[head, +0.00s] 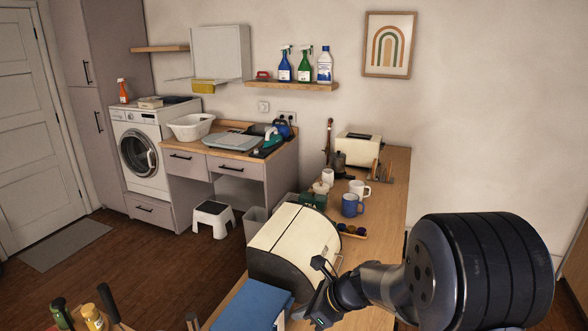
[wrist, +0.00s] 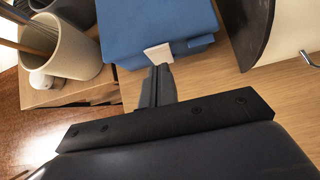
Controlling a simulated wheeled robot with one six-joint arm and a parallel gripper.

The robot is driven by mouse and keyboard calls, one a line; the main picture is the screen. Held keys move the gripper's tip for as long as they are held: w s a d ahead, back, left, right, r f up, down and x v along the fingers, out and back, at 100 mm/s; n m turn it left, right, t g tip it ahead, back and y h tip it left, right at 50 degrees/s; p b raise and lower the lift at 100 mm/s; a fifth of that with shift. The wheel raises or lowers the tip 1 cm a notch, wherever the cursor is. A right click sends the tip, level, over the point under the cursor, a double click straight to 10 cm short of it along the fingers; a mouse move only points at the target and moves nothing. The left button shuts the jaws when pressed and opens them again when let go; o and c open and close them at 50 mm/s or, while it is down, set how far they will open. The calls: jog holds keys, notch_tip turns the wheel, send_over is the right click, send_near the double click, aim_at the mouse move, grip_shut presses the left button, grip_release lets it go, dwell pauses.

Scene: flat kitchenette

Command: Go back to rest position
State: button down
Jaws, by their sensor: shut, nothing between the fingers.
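My gripper (head: 322,309) is at the bottom of the head view, low over the wooden counter (head: 395,200), between a blue box-like object (head: 245,305) and a cream bread bin (head: 295,236). In the wrist view my gripper (wrist: 158,72) has its fingers together with nothing between them. Its tips are close to a white tab (wrist: 158,54) on the blue object (wrist: 160,22); I cannot tell whether they touch. My arm reaches in from the right of the head view.
Mugs, including a blue one (head: 352,205), and a toaster (head: 358,149) stand farther along the counter. In the wrist view, a beige utensil pot (wrist: 62,52) is left of the blue object. A step stool (head: 213,216) stands on the floor. The floor at left is mostly clear.

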jog(key=shift+w+a+f, duration=0.2)
jog(key=shift+a+f, duration=0.25)
jog(key=shift+f, duration=0.1)
jog(key=shift+r, duration=0.1)
jog(key=v, duration=1.1)
jog(key=x, duration=1.2)
jog(key=d+f+b, duration=0.1)
jog(key=b, duration=0.1)
jog(key=s+d+f+b, duration=0.1)
jog(key=d+f, duration=0.1)
jog(key=s+d+f+b, duration=0.1)
jog(key=f+b, duration=0.1)
jog(key=shift+d+f+b, duration=0.2)
jog(key=shift+d+b, duration=0.05)
jog(key=shift+b, duration=0.1)
jog(key=shift+s+d+f+b, duration=0.15)
jog(key=shift+d+f+b, duration=0.15)
jog(key=shift+f+b, duration=0.7)
jog(key=y+b, duration=0.1)
jog(key=b, duration=0.2)
jog(key=shift+d+f+t, duration=0.25)
jog(key=shift+f+t, duration=0.05)
jog(key=shift+v, duration=3.15)
jog(key=shift+a+r, duration=0.1)
